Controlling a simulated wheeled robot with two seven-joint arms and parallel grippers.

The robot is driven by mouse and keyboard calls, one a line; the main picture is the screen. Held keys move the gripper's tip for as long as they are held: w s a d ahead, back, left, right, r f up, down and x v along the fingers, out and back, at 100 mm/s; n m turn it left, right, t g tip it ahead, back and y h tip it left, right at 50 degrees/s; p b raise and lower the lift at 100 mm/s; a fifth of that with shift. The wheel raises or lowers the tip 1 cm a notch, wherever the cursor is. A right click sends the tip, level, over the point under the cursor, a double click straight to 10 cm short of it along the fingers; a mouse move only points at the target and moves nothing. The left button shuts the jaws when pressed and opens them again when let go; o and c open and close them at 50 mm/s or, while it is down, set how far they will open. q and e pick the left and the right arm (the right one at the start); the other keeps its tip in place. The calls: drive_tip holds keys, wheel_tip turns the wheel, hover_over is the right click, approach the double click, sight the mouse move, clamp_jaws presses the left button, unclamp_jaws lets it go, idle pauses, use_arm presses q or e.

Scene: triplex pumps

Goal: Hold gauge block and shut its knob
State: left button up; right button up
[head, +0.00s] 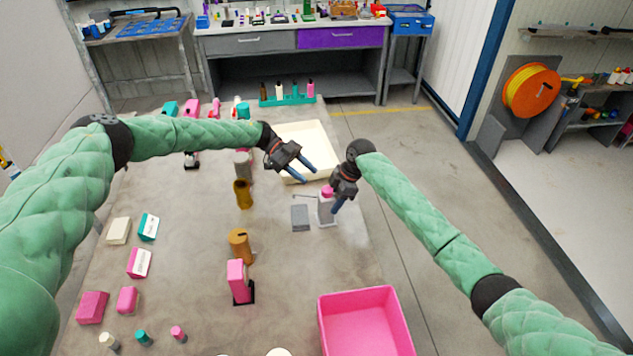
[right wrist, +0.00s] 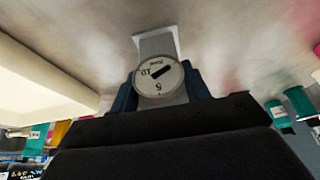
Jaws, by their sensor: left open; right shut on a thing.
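The gauge block (head: 325,211) is a pale upright block near the table's right edge, with a pink part on top (head: 327,191) that looks like its knob. My right gripper (head: 338,205) is shut on it from the right. In the right wrist view, the block's round white dial (right wrist: 160,83) faces the camera between my two blue fingers, with a dark pointer on it. The knob does not show there. My left gripper (head: 307,172) is open and empty, above and left of the block, apart from it.
A grey block (head: 300,218) stands just left of the gauge block. A cream tray (head: 322,138) lies behind my left gripper. A pink bin (head: 365,325) is at the front right. Brown cylinders (head: 239,246) and a pink block (head: 237,275) stand to the left.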

use_arm(q)
drive_tip(key=v, duration=0.4)
drive_tip(key=shift+w+a+r, duration=0.1)
drive_tip(key=shift+w+a, duration=0.05)
drive_tip(key=shift+a, duration=0.05)
use_arm(e)
drive_tip(key=o, duration=1.4)
